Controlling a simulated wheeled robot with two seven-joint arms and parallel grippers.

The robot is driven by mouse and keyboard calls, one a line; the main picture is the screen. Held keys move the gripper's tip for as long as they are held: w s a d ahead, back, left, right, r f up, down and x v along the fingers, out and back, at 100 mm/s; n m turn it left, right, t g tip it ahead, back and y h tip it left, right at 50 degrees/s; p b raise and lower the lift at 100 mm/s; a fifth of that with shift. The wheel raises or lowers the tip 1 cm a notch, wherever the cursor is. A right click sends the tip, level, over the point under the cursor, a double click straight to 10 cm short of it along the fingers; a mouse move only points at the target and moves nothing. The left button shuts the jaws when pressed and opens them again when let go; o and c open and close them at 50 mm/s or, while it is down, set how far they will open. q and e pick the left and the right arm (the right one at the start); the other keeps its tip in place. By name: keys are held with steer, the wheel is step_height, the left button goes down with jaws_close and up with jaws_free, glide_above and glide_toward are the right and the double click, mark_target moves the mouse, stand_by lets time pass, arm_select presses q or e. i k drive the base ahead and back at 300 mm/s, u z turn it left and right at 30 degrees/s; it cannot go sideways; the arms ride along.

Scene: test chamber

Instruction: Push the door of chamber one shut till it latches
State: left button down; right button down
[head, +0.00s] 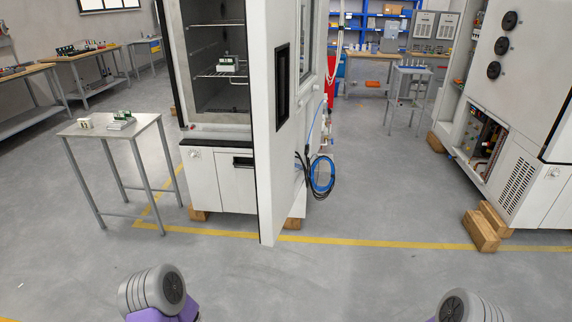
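A tall white test chamber (217,136) stands in the middle of the head view; I see no number that names it as chamber one. Its door (268,185) stands wide open, swung out towards me and seen nearly edge-on at the right of the opening. A dark upright panel (282,87) is set in the door. Inside the chamber, a small board (227,65) sits on a wire shelf (218,73). Neither gripper is in view; only rounded parts of my arms show at the bottom edge.
A small metal table (87,133) with small parts stands left of the chamber. Blue cable coils (322,176) hang behind the door. Another chamber (522,85) on wooden blocks (481,232) stands at the right. The floor in front is clear, with yellow lines (370,242).

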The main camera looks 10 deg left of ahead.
mark_target(285, 148)
steer(key=z, duration=0.5)
steer(key=i, duration=0.6)
steer(key=z, duration=0.35)
